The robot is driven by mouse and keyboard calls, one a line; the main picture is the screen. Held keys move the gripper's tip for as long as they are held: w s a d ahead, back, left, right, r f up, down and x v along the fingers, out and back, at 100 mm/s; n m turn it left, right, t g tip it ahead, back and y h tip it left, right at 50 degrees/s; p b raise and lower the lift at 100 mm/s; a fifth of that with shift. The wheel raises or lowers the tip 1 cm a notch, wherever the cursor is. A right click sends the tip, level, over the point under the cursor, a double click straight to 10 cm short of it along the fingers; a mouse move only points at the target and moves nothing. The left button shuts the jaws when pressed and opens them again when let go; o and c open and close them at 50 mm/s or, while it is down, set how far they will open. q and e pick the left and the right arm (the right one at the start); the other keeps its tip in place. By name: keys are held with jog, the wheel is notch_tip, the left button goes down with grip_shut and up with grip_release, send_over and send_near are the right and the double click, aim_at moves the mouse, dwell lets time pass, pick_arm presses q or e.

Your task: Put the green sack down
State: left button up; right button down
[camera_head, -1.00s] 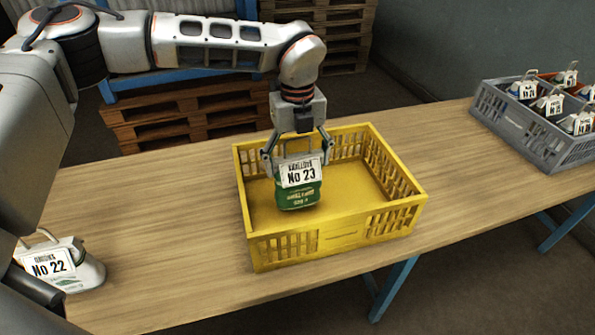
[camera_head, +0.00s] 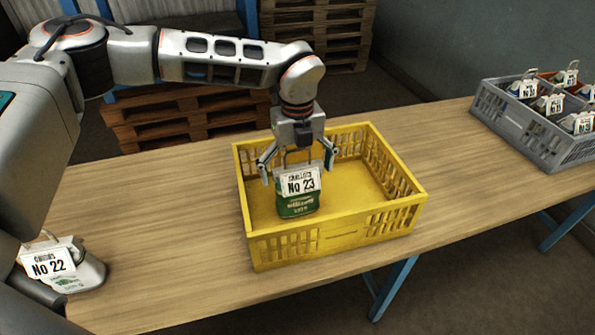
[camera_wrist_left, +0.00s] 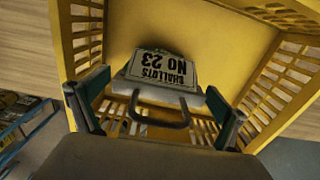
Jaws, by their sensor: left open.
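The green sack (camera_head: 298,203) stands upright in the left part of the yellow crate (camera_head: 345,243). Its white tag reads "SHALLOTS No 23", and its top has a handle. My left gripper (camera_head: 298,168) is right above it, open, with its fingers apart on either side of the sack's top. In the left wrist view the sack's tag (camera_wrist_left: 158,67) and dark handle (camera_wrist_left: 158,110) lie between the spread fingers, and the fingers do not touch the handle. My right gripper does not show.
A white sack tagged No 22 (camera_head: 61,268) stands on the wooden table (camera_head: 160,215) at the left, partly hidden by my own body. A grey crate (camera_head: 520,135) with several tagged sacks stands at the far right. The right part of the yellow crate is empty.

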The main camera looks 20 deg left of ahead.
pick_arm(q)
jog(key=shift+r, duration=0.1)
notch_tip(320, 180, up, 12)
jog(key=shift+r, duration=0.1)
dwell(0.4)
jog(key=shift+s, duration=0.1)
